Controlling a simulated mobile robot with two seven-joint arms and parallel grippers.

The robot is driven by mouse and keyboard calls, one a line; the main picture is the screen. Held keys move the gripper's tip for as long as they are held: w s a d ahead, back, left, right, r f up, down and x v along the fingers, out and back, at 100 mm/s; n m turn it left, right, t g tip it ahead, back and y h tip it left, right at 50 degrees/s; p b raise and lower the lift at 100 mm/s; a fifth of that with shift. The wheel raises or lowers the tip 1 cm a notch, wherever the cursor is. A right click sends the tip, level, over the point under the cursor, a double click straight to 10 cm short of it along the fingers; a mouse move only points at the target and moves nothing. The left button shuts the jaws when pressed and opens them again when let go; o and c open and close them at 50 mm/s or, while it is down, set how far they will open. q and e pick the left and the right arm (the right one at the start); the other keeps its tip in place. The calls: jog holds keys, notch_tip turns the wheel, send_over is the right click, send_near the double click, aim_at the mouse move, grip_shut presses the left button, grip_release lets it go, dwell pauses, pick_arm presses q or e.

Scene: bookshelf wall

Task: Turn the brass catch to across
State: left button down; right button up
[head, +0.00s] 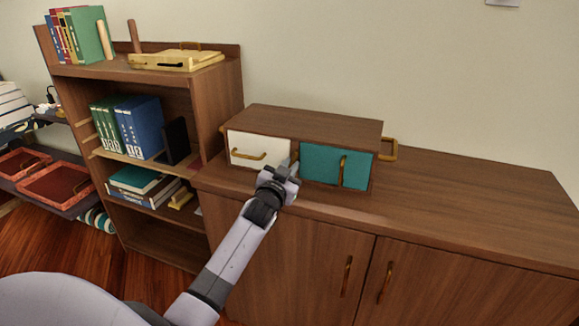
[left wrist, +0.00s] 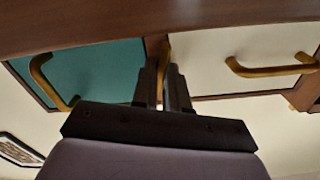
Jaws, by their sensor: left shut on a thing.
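A small wooden cabinet (head: 315,120) on the sideboard has a white front (head: 258,144) at left and a teal front (head: 334,168) at right, each with a brass handle. My left gripper (head: 291,168) is at the divider between them. In the left wrist view the gripper (left wrist: 163,72) is shut on the brass catch (left wrist: 164,47), of which a narrow strip shows between the fingers. That view also shows the teal front (left wrist: 100,70) and the white front (left wrist: 215,72). The fingers hide most of the catch, so its exact angle is unclear. My right gripper is not in view.
The sideboard top (head: 470,205) is clear to the right. A brass loop handle (head: 389,150) sticks out at the small cabinet's right side. A bookshelf (head: 222,100) with books and a tray (head: 165,60) stands at left.

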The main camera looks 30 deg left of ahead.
pick_arm(q)
jog(key=m, duration=0.3)
jog(key=shift+m, duration=0.4)
jog(key=m, duration=0.3)
jog(key=shift+a+m+p, duration=0.1)
jog(key=shift+m+p, duration=0.2)
jog(key=m, duration=0.3)
jog(key=shift+r+m, duration=0.1)
jog(key=shift+m, duration=2.1)
jog(key=c, duration=1.1)
grip_release()
jog(key=shift+s, duration=0.1)
jog(key=shift+c, duration=0.2)
jog(key=shift+s, duration=0.1)
jog(key=p+v, duration=0.1)
jog(key=v, duration=0.6)
